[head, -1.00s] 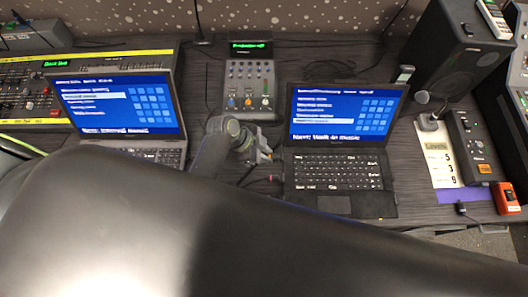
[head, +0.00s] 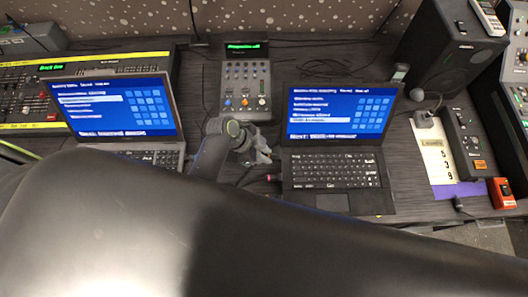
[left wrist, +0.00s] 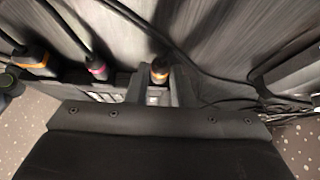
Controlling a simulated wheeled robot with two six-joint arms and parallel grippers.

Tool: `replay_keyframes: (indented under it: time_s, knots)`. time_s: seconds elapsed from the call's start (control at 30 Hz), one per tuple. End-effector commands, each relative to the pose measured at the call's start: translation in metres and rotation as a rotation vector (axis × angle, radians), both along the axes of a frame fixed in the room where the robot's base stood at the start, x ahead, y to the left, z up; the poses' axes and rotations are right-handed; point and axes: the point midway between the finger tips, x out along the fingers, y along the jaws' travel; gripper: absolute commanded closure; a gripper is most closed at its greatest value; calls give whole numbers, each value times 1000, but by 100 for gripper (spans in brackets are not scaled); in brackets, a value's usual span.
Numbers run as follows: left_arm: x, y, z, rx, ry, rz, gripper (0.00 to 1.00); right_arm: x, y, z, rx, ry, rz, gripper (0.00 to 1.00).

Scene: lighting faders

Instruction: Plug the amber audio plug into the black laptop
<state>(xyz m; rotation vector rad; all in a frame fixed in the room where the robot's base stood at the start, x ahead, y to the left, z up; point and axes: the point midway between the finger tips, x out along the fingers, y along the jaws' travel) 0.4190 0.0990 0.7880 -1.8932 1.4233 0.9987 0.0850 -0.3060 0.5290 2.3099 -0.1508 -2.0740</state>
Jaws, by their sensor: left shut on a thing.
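The black laptop (head: 335,170) stands open at the right of the table's middle, with a blue screen. My left gripper (head: 262,155) is just left of its keyboard, above the table. In the left wrist view my left gripper (left wrist: 160,88) is shut on a dark plug with an amber band, the amber audio plug (left wrist: 160,69), whose cable runs up and away. The plug's tip is hidden between the fingers. The plug cannot be made out in the head view. My right gripper is not in view.
A second laptop (head: 125,107) is at left, and a small mixer (head: 246,87) behind. In the left wrist view, a magenta-banded plug (left wrist: 97,69) and another orange-banded plug (left wrist: 33,62) are to the left of the gripper; loose cables (left wrist: 225,88) lie right. My arm hides the front.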

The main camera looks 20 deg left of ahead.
Motion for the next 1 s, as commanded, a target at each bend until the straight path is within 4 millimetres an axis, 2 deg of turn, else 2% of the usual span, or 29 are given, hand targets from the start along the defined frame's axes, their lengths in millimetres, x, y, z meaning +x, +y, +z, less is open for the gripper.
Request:
replay_keyframes:
  time_s: [0.47,0.5,0.67,1.0]
  knots:
    - [0,-3,1,-8,0,0,100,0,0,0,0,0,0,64]
    - [0,-3,1,-8,0,0,77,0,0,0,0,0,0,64]
    - [0,-2,1,-6,0,0,56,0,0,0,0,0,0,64]
    - [0,0,2,-3,-1,0,54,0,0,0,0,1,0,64]
